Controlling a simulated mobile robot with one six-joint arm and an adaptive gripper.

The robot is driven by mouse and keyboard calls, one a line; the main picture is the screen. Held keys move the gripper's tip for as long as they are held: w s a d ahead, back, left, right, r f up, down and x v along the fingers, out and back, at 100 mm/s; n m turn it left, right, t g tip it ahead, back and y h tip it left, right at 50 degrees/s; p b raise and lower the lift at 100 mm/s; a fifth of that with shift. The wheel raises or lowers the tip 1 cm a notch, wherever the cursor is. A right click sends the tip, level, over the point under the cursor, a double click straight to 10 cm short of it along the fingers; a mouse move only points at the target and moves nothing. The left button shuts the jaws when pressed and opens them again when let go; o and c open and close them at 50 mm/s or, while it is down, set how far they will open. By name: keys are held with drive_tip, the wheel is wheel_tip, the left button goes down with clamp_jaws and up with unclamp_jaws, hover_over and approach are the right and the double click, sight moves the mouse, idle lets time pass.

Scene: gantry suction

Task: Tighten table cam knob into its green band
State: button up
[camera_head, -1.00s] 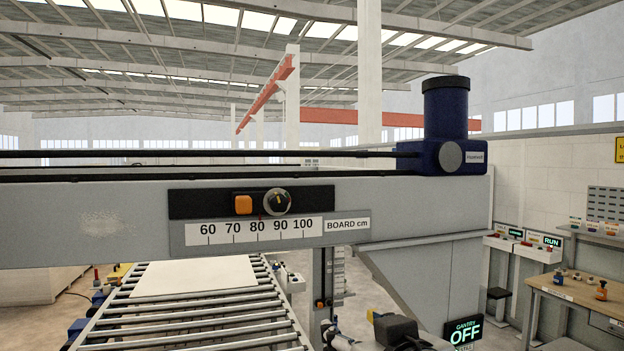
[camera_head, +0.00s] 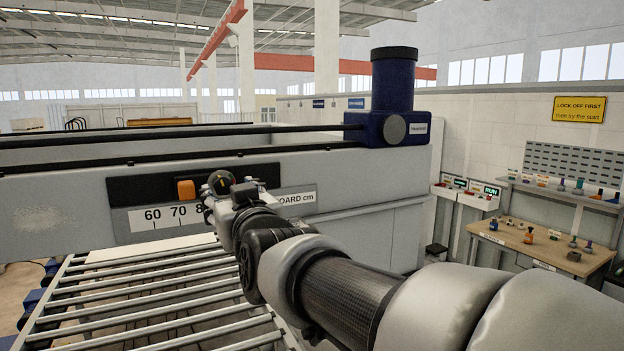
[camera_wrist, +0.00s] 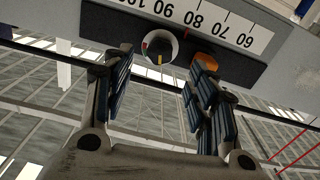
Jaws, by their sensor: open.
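A round dial-faced knob (camera_head: 221,183) sits on a dark panel on the front of the grey beam, right of an orange square button. My gripper (camera_head: 226,193) is at the panel, partly covering the knob's lower side. In the wrist view my gripper (camera_wrist: 160,62) is open, with the knob between and just beyond its spread fingertips. Whether a finger touches it, I cannot tell.
The orange button (camera_head: 186,190) is close beside the fingers. A number scale (camera_head: 160,217) runs below the panel. A roller conveyor (camera_head: 150,300) lies beneath. A blue motor (camera_head: 394,85) stands on the beam. A workbench (camera_head: 540,250) stands at right.

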sight(223, 186)
drive_tip(key=p+x, duration=0.1)
drive_tip(key=x, duration=0.5)
drive_tip(key=shift+w+a+p, duration=0.1)
drive_tip(key=shift+w+p, duration=0.15)
drive_tip(key=shift+p, duration=0.15)
drive_tip(key=c, duration=1.1)
